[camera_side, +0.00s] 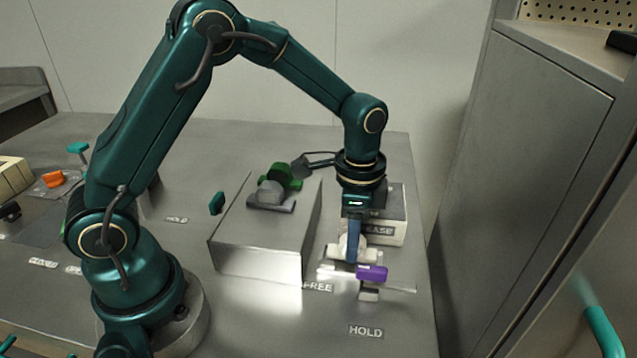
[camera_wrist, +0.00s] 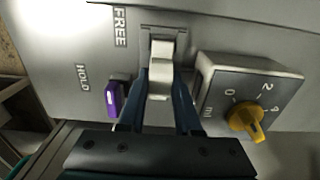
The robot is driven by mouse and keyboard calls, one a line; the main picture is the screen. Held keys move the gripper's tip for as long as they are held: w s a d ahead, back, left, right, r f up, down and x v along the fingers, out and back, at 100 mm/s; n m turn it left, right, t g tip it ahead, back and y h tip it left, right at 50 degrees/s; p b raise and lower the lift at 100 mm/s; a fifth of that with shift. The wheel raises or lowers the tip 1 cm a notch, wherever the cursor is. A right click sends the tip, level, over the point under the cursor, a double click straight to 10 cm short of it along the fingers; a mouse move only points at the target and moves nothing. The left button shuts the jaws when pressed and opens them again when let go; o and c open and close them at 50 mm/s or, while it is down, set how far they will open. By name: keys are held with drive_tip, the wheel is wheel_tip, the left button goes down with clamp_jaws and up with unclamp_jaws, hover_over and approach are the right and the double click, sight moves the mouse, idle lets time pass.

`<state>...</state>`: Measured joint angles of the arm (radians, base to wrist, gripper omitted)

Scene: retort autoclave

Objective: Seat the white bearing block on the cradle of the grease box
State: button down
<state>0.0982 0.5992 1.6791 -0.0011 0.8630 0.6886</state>
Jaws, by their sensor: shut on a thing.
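My gripper (camera_side: 352,258) points down at the right part of the bench, its blue fingers shut on the white bearing block (camera_side: 338,252). In the wrist view the block (camera_wrist: 160,82) shows between the two fingertips (camera_wrist: 161,100). A pale grey bracket (camera_wrist: 146,42), seemingly the cradle, lies around the block's far end there. I cannot tell whether the block rests on it or hangs just above. The grease box (camera_side: 393,231) stands behind my gripper, its label partly covered. A purple lever (camera_side: 372,273) is beside the block, also in the wrist view (camera_wrist: 112,98).
A box with a yellow dial (camera_wrist: 245,122) is right of the fingers in the wrist view. A large metal box (camera_side: 262,245) stands left of my gripper, bearing green (camera_side: 285,177) and grey parts. FREE (camera_side: 319,287) and HOLD (camera_side: 366,331) labels mark the bench.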

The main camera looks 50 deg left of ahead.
drive_tip(key=shift+r, duration=0.2)
drive_tip(key=shift+f, duration=0.55)
idle(0.8)
drive_tip(key=shift+c, duration=0.6)
unclamp_jaws()
drive_tip(key=shift+r, duration=3.5)
